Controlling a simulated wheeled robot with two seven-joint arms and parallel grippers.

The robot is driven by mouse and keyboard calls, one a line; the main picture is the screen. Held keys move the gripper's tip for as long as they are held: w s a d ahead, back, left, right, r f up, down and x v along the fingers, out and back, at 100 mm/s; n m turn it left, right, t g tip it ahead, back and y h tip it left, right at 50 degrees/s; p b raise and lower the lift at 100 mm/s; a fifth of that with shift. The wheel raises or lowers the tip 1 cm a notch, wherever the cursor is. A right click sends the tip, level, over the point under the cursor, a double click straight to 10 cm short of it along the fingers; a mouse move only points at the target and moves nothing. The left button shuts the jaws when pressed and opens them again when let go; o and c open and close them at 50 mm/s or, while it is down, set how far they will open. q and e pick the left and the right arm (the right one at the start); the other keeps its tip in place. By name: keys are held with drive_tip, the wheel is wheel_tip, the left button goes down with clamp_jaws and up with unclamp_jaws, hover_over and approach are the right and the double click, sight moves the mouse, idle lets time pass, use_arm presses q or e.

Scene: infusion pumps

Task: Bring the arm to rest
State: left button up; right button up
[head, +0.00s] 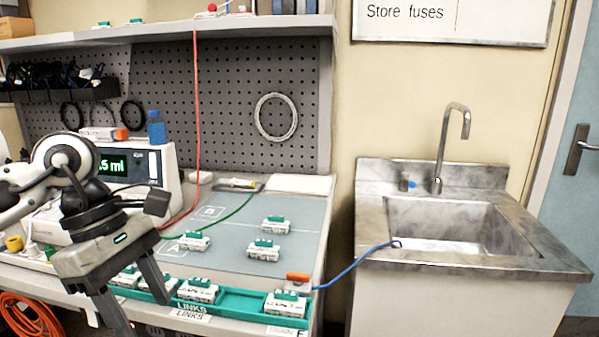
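My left arm (68,170) comes in from the left and hangs over the front left of the bench. My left gripper (142,312) points down, its two fingers spread with nothing visible held between them. It is in front of the green tray (238,311) labelled LINKS, and covers part of the tray's left side. White and green link blocks stand in the tray, one at its right end (286,303). My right gripper is not in view.
A pump with a green display (127,165) stands behind my arm. Two link blocks (264,250) (194,241) sit on the grey mat (225,263); another (275,225) is farther back. A blue cable (355,264) reaches the sink (450,225) at right. Red and green cables cross the bench.

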use_arm(q)
drive_tip(key=s+d+r+n+g+h, duration=0.15)
drive_tip(key=d+n+h, duration=0.25)
drive_tip(key=d+h, duration=0.5)
drive_tip(key=s+d+n+g+h, duration=0.1)
drive_tip(key=s+d+n+h, duration=0.35)
drive_tip(key=d, duration=0.75)
drive_tip(key=w+a+f+n+t, duration=0.2)
drive_tip(key=w+n+t, duration=0.2)
drive_tip(key=n+t, duration=0.65)
drive_tip(key=w+a+f+n+t, duration=0.1)
drive_tip(key=w+n+t, duration=0.3)
drive_tip(key=n+t, duration=0.65)
drive_tip(key=a+f+n+y, duration=0.5)
drive_tip(key=f+n+y, duration=0.5)
drive_tip(key=n, duration=0.5)
drive_tip(key=s+a+f+n+g+y, duration=0.1)
drive_tip(key=s+f+n+g+y, duration=0.1)
drive_tip(key=f, duration=0.6)
drive_tip(key=s+a+f+n+g+y, duration=0.1)
drive_tip(key=s+a+f+n+g, duration=0.1)
drive_tip(key=s+f+n+g, duration=0.3)
drive_tip(key=s+f+n, duration=0.2)
drive_tip(key=s+f, duration=0.1)
drive_tip(key=shift+a+f+y, duration=0.3)
drive_tip(key=shift+f+y, duration=0.05)
drive_tip(key=shift+f, duration=0.05)
